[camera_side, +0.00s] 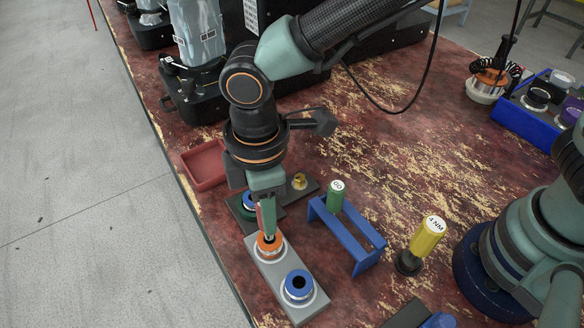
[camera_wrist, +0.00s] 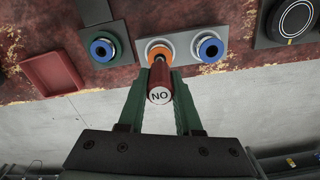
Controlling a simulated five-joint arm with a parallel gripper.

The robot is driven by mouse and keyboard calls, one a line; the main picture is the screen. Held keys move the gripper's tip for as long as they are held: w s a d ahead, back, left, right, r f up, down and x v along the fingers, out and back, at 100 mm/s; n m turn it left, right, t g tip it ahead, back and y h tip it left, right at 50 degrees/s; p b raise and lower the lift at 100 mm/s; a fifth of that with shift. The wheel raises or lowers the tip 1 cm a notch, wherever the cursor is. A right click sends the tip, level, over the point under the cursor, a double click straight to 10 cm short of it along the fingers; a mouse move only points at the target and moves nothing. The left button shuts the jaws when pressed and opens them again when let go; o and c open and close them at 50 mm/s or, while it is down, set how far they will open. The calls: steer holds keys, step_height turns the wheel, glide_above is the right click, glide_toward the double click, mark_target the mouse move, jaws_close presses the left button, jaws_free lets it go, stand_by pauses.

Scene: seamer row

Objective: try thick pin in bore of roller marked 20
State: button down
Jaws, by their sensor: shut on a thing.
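My gripper (camera_side: 267,217) is shut on a dark red handle marked NO (camera_wrist: 160,80), which also shows as a red strip between the fingers in the side view. Its metal pin points down at the orange roller (camera_side: 270,245), also in the wrist view (camera_wrist: 152,46). The pin's tip is at the roller's bore; I cannot tell whether it is inside. A blue roller (camera_side: 298,286) stands beside it on the same grey plate (camera_side: 309,312). I cannot read a 20 on either roller. A green handle marked GO (camera_side: 337,192) stands in the blue rack (camera_side: 362,238).
A dark plate behind holds another blue roller (camera_wrist: 102,49) and a brass piece (camera_side: 299,181). A yellow-handled tool (camera_side: 428,236) stands right of the rack. A red tray (camera_side: 203,165) lies near the table's left edge. A blue crate (camera_side: 522,122) is far right.

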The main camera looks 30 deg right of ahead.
steer(key=shift+f, duration=0.35)
stand_by(0.8)
steer(key=shift+r, duration=2.55)
step_height(320, 180, up, 2)
steer(key=shift+r, duration=0.1)
steer(key=shift+f, duration=0.25)
steer(key=shift+f, duration=3.05)
steer(key=shift+f, duration=0.35)
